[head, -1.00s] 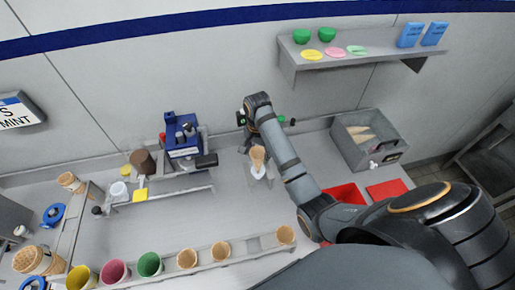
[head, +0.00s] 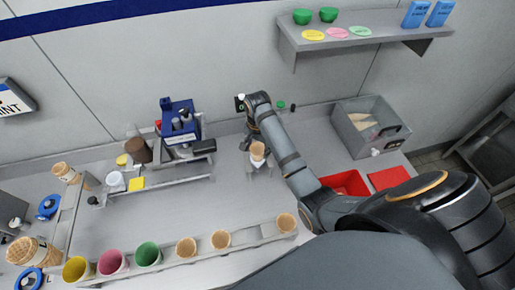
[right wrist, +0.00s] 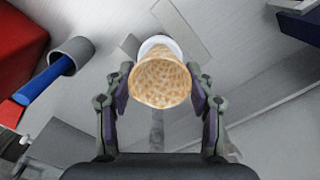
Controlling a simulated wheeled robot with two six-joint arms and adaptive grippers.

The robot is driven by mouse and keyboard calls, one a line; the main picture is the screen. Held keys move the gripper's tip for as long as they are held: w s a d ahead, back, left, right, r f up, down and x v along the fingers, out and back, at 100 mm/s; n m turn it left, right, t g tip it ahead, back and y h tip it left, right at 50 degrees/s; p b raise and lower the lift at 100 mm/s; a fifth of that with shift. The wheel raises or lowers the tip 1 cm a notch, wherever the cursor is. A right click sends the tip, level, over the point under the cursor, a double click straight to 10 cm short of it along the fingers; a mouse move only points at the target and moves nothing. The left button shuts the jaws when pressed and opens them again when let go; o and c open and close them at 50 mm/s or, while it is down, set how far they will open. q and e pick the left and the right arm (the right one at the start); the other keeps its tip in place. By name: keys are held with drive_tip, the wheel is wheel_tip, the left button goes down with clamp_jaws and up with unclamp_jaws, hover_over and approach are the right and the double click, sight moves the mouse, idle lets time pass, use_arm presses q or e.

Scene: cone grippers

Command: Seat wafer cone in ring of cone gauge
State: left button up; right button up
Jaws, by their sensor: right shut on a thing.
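The wafer cone (head: 257,148) is tan and points down, mouth up, at the end of my right arm. In the right wrist view the cone (right wrist: 161,84) shows its open patterned mouth between the two fingers. My right gripper (right wrist: 161,90) is shut on it, one finger on each side. A white ring-like part (right wrist: 160,43), which looks like the gauge's ring, shows behind the cone and is mostly covered by it. I cannot tell how deep the cone's tip sits in it. My left gripper is not in view.
A rack with several cones and coloured cups (head: 147,254) runs along the front. A blue device (head: 181,120) stands left of the cone. A red tray (head: 345,183) and a grey bin (head: 370,125) are at right. A shelf (head: 350,38) hangs above.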

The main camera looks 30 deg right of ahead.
drive_tip(key=o, duration=0.8)
drive_tip(key=shift+a, duration=0.1)
drive_tip(key=shift+o, duration=0.2)
